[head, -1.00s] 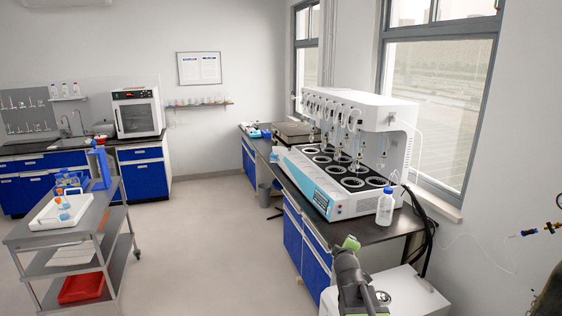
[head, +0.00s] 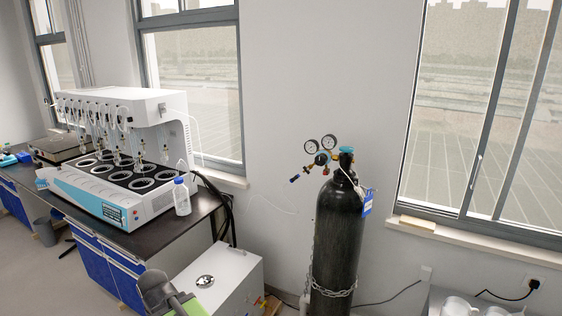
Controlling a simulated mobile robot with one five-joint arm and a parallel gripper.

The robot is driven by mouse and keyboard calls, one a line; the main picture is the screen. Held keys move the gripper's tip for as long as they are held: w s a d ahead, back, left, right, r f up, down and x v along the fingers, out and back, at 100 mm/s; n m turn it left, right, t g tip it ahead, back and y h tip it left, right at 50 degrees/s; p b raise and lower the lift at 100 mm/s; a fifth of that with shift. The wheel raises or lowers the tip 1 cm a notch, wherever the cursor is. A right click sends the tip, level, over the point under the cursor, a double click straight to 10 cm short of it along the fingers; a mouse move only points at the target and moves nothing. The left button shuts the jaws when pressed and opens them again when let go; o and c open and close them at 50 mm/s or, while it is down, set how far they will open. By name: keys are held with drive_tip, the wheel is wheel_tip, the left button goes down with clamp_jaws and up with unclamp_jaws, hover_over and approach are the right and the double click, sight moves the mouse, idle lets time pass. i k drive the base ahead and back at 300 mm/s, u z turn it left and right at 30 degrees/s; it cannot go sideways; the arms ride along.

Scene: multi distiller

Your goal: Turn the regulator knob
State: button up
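The gas regulator (head: 321,158) sits at the top of a tall dark gas cylinder (head: 338,235), right of centre in the head view. Two round gauges (head: 320,144) rise above its brass body. A small dark blue knob (head: 294,178) sticks out at its lower left. The cylinder valve has a teal handwheel (head: 347,149). Part of my arm with a green end, which I take for my gripper (head: 197,306), shows at the bottom edge, left of and well apart from the cylinder. Its fingers cannot be made out.
A chain (head: 333,291) holds the cylinder near the wall. A white box cabinet (head: 222,276) stands between the bench and the cylinder. The dark bench (head: 150,236) carries the white distiller (head: 160,110) and a bottle (head: 181,198). White containers (head: 460,306) stand at lower right.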

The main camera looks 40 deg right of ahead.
sight(321, 160)
drive_tip(key=z, duration=1.6)
drive_tip(key=k, duration=0.55)
drive_tip(key=u, duration=1.25)
drive_tip(key=i, duration=0.6)
drive_tip(key=u, duration=0.35)
